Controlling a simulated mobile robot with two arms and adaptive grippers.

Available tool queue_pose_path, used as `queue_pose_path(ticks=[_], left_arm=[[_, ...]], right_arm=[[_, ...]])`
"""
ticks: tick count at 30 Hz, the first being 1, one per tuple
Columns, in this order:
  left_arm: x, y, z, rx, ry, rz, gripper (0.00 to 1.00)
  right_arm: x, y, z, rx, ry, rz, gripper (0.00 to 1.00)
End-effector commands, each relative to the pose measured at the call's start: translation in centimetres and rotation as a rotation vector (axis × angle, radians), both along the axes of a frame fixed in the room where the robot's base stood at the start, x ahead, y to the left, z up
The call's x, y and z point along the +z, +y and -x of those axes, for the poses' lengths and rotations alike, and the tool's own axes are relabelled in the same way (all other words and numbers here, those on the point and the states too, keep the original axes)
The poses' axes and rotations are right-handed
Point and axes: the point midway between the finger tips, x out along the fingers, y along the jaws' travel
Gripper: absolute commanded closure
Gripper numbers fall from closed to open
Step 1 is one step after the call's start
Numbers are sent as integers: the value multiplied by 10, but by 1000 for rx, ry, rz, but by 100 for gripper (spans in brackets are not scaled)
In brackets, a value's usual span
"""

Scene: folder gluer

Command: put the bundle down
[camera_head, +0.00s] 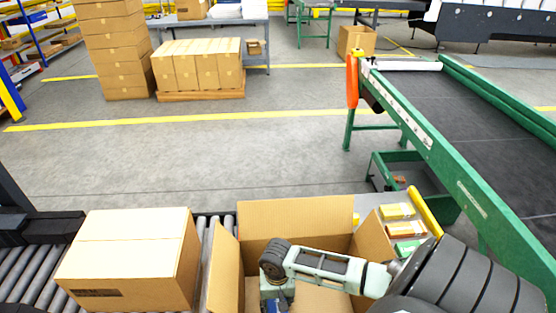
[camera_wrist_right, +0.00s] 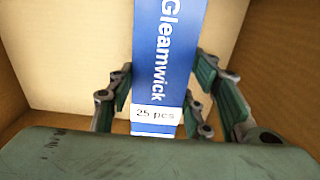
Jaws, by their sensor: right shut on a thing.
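The bundle (camera_wrist_right: 168,50) is blue and white, marked "Gleamwick" and "25 pcs" in the right wrist view. My right gripper (camera_wrist_right: 165,85) is shut on it, with fingers at both sides. In the head view my right gripper (camera_head: 274,284) points down inside an open cardboard box (camera_head: 295,218). Only a small blue patch of the bundle (camera_head: 286,302) shows under it there. Cardboard walls surround the bundle in the wrist view. I cannot tell whether the bundle touches the box floor. My left gripper is not in view.
A closed carton (camera_head: 130,255) stands on the roller conveyor (camera_head: 209,240) left of the open box. Small coloured packs (camera_head: 397,211) lie right of the box, beside a yellow rail (camera_head: 426,210). A green-framed belt (camera_head: 460,110) runs at the right. Open floor lies beyond.

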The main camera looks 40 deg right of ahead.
Motion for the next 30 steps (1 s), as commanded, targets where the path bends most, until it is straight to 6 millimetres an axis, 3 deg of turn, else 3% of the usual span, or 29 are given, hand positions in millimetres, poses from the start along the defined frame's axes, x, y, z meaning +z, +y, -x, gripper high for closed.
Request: queue_pose_path(ticks=[6, 12, 19, 20, 25, 30], left_arm=[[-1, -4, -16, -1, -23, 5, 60], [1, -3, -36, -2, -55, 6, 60], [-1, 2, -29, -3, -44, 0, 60], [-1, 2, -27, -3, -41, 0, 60], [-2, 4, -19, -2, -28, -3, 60], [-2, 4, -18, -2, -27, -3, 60]], right_arm=[[-29, 0, 0, -1, 1, 2, 84], [-31, 0, 0, 1, -1, 1, 84], [-36, 0, 0, 0, 0, 0, 84], [-35, 0, 0, 1, 1, 1, 51], [-35, 0, 0, 1, 1, 1, 36], [-35, 0, 0, 1, 1, 1, 35]])
